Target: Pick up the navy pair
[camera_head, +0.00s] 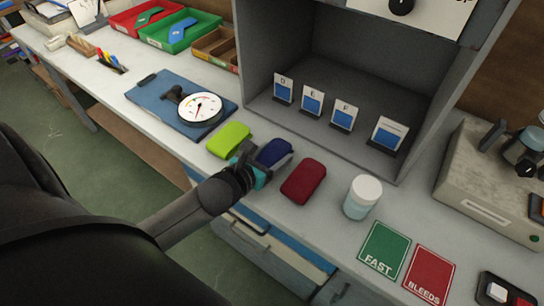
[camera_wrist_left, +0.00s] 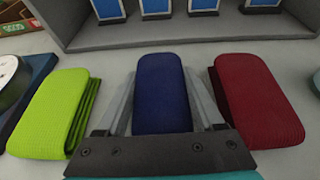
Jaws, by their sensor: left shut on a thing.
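The navy pair (camera_head: 274,152) is a folded dark blue bundle on the white bench, between a lime green pair (camera_head: 229,140) and a dark red pair (camera_head: 304,182). My left gripper (camera_head: 254,160) is at its near end, shut on it. In the left wrist view the navy pair (camera_wrist_left: 161,92) stands between the two grey fingers, with the lime pair (camera_wrist_left: 52,112) to the left and the red pair (camera_wrist_left: 254,100) to the right. I cannot tell whether the navy pair touches the bench. My right gripper is not in view.
A grey booth (camera_head: 335,70) with several lettered cards stands behind. A dial gauge (camera_head: 200,107) sits on a blue board to the left. A white-lidded jar (camera_head: 363,196) and the green FAST (camera_head: 384,248) and red BLEEDS (camera_head: 429,274) cards are to the right.

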